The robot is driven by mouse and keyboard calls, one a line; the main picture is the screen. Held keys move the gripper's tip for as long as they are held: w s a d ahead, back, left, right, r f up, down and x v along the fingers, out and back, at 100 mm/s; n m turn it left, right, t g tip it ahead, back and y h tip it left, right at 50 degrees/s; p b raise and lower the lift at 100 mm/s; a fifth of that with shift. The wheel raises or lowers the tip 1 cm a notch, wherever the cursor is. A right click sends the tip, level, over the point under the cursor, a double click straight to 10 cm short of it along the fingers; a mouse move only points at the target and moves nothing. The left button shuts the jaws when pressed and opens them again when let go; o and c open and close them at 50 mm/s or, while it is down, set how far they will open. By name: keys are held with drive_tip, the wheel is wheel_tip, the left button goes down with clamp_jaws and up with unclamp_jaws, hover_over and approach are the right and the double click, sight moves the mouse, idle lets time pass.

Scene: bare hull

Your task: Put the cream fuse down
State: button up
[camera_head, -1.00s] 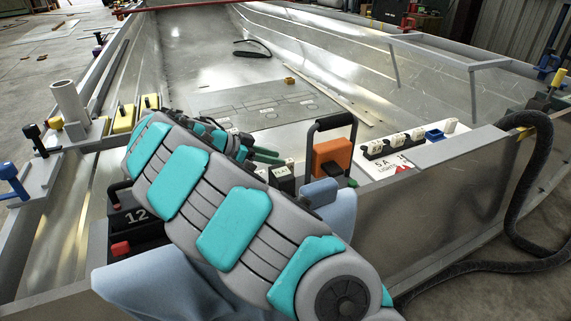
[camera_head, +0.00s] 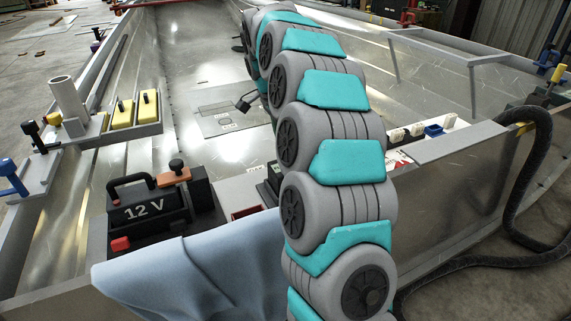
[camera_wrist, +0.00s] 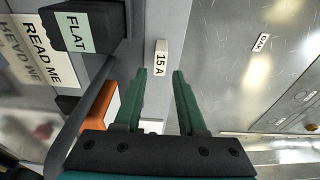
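A small cream block marked "15 A" (camera_wrist: 160,58), which looks like the cream fuse, shows in the wrist view just beyond my fingertips, in line with the gap between them. It appears to rest on a grey surface beside a bare metal edge; I cannot tell exact contact underneath. My gripper (camera_wrist: 160,73) has its two green fingers apart, with a clear gap and nothing visibly pinched. In the head view my arm hides the fuse, and the gripper cannot be made out clearly.
In the wrist view a black block labelled FLAT (camera_wrist: 92,28) and an orange part (camera_wrist: 98,106) lie left of the fingers.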

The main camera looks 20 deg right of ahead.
drive_tip(key=shift+d+f, duration=0.2)
drive_tip(key=shift+f, duration=1.1)
drive_tip(key=shift+d+f, duration=0.2)
drive_tip(key=shift+f, duration=1.1)
drive_tip(key=shift+d+f, duration=0.2)
drive_tip(key=shift+f, duration=1.1)
drive_tip(key=shift+c, duration=0.2)
clamp_jaws()
